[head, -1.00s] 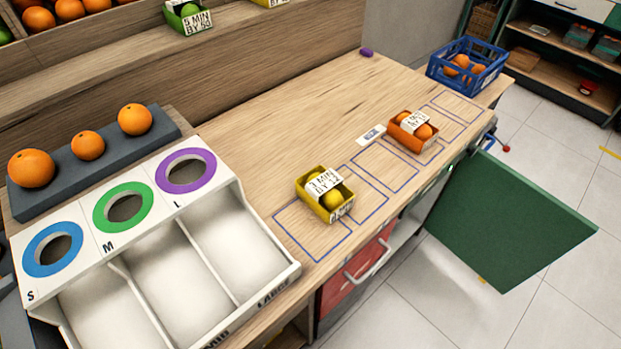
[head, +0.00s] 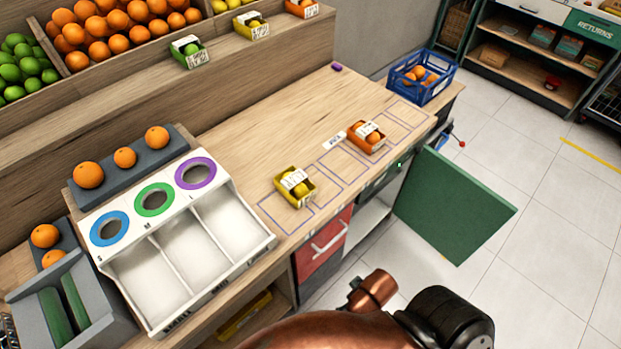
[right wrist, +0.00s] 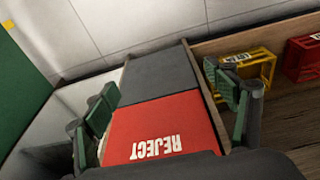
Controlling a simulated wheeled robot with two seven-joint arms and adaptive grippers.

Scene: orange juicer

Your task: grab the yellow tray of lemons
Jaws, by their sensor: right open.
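Another yellow tray (head: 252,27) stands on the upper shelf. My right gripper (right wrist: 165,103) is open and empty in the right wrist view, its fingers spread in front of the red REJECT front. The tray on the counter does not show in that view. In the head view a copper arm of mine crosses the bottom, but no gripper shows. My left gripper is not in view.
An orange tray (head: 366,137) and a blue crate (head: 422,75) stand farther along the counter. The white sorter (head: 185,250) is left of the tray. A green door panel (head: 455,205) hangs open at right. A yellow crate (right wrist: 262,68) sits low beside the red REJECT bin (right wrist: 165,128).

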